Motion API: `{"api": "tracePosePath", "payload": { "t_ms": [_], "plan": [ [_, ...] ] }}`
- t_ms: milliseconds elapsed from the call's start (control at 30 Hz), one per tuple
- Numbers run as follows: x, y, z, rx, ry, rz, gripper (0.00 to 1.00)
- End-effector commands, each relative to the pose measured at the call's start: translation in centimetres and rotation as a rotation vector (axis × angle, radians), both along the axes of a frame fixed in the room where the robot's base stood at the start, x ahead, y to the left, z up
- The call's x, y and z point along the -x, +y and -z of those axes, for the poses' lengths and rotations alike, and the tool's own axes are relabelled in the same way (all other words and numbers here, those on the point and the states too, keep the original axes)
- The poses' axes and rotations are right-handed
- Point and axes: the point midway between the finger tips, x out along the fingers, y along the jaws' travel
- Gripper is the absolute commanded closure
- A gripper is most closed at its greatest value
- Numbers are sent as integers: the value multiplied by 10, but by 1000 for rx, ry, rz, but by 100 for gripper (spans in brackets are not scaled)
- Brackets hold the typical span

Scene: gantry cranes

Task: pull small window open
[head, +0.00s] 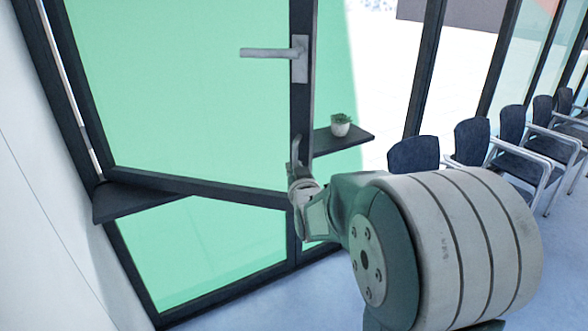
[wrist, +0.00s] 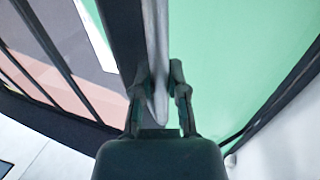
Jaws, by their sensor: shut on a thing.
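The small window (head: 200,90) is a green-tinted pane in a dark frame in the head view. It stands partly open, its bottom rail slanting away from the dark sill. Its grey lever handle (head: 270,52) lies horizontal, high on the right-hand stile. My gripper (head: 297,160) is at this stile, below the handle. The exact finger contact is partly hidden in the head view.
A dark sill (head: 140,203) runs below the window, and its right part holds a small potted plant (head: 340,125). A row of dark chairs (head: 415,153) stands at the right along tall glass panes. A white wall (head: 45,220) is close at the left.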

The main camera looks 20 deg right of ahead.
Motion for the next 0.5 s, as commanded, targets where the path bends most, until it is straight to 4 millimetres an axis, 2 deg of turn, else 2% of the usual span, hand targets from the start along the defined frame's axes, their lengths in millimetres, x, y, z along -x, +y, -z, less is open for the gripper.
{"api": "tracePosePath", "payload": {
  "t_ms": [133, 167, 200, 233, 500],
  "plan": [
    [0, 0, 0, 0, 1, 2, 100],
    [0, 0, 0, 0, 1, 2, 77],
    [0, 1, 0, 0, 1, 2, 60],
    [0, 1, 0, 0, 1, 2, 46],
    [0, 1, 0, 0, 0, 1, 46]
  ]
}}
